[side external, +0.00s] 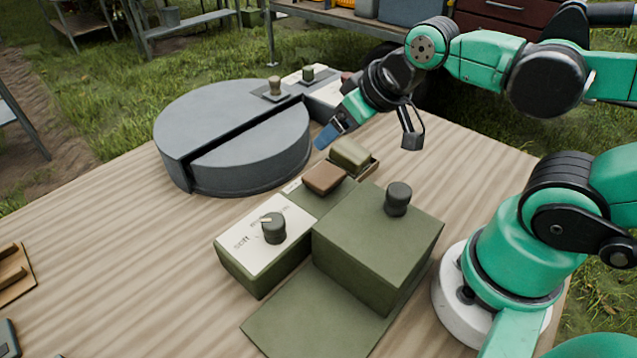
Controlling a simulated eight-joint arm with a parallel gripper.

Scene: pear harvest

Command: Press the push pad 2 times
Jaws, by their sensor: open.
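A brown rounded block (324,178) sits at the far end of the green box's low front part, and an olive rounded block (349,153) sits just behind it in a brown-edged holder. Either looks like a push pad; I cannot tell which one it is. My gripper (369,138) is open and empty, with one blue-tipped finger at left and a dark finger at right. It hangs above the table, close behind and above the olive block, and appears apart from both blocks. The contact faces of the fingers are partly hidden.
The green box (380,240) has a dark knob (398,198) on top and a dial (274,228) on its white panel. A grey round turntable-like disc (235,135) with a slot stands at the back left. A wooden tray (15,275) lies at the left edge.

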